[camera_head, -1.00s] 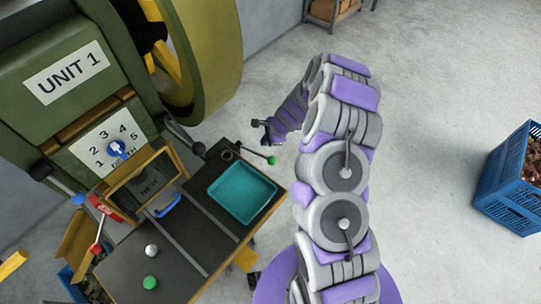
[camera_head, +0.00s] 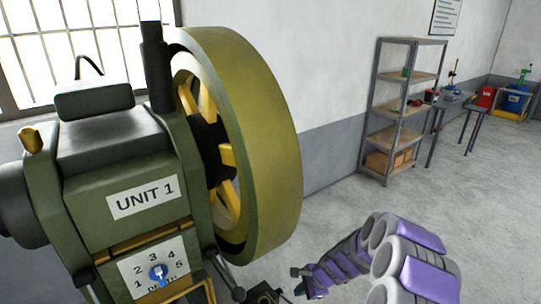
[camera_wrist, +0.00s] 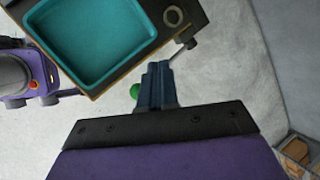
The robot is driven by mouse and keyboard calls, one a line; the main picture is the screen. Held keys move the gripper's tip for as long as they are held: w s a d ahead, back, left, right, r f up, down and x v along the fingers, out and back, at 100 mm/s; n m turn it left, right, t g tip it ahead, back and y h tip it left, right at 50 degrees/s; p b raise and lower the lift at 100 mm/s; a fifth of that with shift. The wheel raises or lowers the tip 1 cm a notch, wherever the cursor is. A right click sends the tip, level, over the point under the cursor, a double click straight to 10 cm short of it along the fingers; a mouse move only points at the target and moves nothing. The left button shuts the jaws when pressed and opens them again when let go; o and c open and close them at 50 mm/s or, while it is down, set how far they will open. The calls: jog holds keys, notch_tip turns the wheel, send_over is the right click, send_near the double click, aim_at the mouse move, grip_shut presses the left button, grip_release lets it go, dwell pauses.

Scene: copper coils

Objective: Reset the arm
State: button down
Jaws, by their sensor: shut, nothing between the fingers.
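My purple and grey arm (camera_head: 390,265) shows at the bottom right of the head view, bent toward the green machine. My gripper (camera_head: 297,280) is at its left end, near the machine's lower right corner. In the wrist view my gripper (camera_wrist: 158,68) has its dark fingers together with nothing between them. The fingers point toward the edge of the bench that carries the teal tray (camera_wrist: 95,85). A green knob (camera_wrist: 135,91) shows just left of the fingers; whether they touch it cannot be told.
The green machine marked UNIT 1 (camera_head: 145,197) with its large flywheel (camera_head: 275,150) fills the left. A blue-pointer dial (camera_head: 158,273) is on its front. A metal shelf (camera_head: 398,110) and a grey table (camera_head: 455,108) stand at the back right. The floor (camera_head: 470,210) between is clear.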

jog(key=s+a+r+n+g, duration=0.1)
jog(key=s+a+r+n, duration=0.3)
jog(key=s+r, duration=0.45)
jog(key=s+a+r+n+g, duration=0.2)
jog(key=s+r+n, duration=0.3)
jog(key=s+r, duration=0.3)
jog(key=s+d+r+n+h+b, duration=0.1)
jog(key=s+d+r+n+h, duration=0.1)
jog(key=s, duration=1)
jog(key=s+d+r+n+g+h+b, duration=0.1)
jog(key=s+d+r+n+h, duration=0.2)
jog(key=s+d, duration=0.4)
jog(key=s+r+n, duration=0.1)
jog(key=s+r, duration=0.1)
jog(key=s, duration=0.3)
jog(key=shift+d+r, duration=0.2)
jog(key=shift+r, duration=0.1)
